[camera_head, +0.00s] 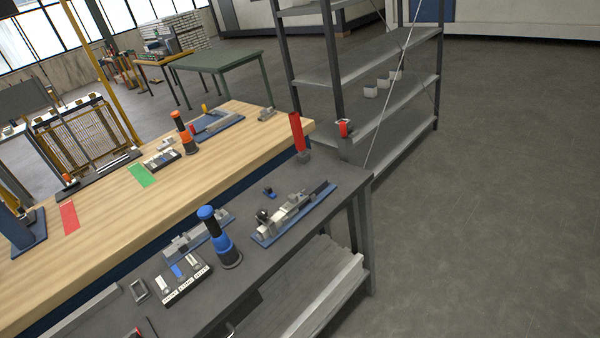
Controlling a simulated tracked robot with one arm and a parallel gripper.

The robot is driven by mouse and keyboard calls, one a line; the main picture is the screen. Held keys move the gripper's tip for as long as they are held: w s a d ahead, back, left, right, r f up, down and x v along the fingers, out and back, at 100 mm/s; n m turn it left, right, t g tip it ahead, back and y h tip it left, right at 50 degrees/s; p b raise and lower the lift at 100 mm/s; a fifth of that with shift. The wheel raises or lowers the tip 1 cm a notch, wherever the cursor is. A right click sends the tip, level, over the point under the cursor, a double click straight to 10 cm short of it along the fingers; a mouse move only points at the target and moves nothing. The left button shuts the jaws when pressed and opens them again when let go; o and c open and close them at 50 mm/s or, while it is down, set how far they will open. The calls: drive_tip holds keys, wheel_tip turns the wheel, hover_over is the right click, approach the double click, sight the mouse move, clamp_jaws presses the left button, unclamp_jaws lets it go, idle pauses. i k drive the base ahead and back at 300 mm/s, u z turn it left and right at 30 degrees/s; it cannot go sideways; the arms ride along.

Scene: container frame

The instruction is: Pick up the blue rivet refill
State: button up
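A blue and black upright cylindrical tool (218,238) stands on the dark grey bench (220,285). Beside it on the left is a white and grey block holder (187,282) with a small blue piece (177,271) among its pale pieces. Another small blue piece (269,192) lies on the bench farther back. I cannot tell which of these blue things is the rivet refill. My gripper does not show in the view.
Blue-based metal fixtures (293,214) sit near the dark bench's right end. A wooden bench (110,225) behind holds an orange and black tool (184,135) and red and green patches. A grey shelf rack (330,75) stands behind. Open floor (490,200) lies right.

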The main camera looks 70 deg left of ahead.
sight(268, 190)
drive_tip(key=u, duration=0.05)
drive_tip(key=i, duration=2.45)
drive_tip(key=u, duration=3.45)
drive_tip(key=i, duration=1)
drive_tip(key=z, duration=0.05)
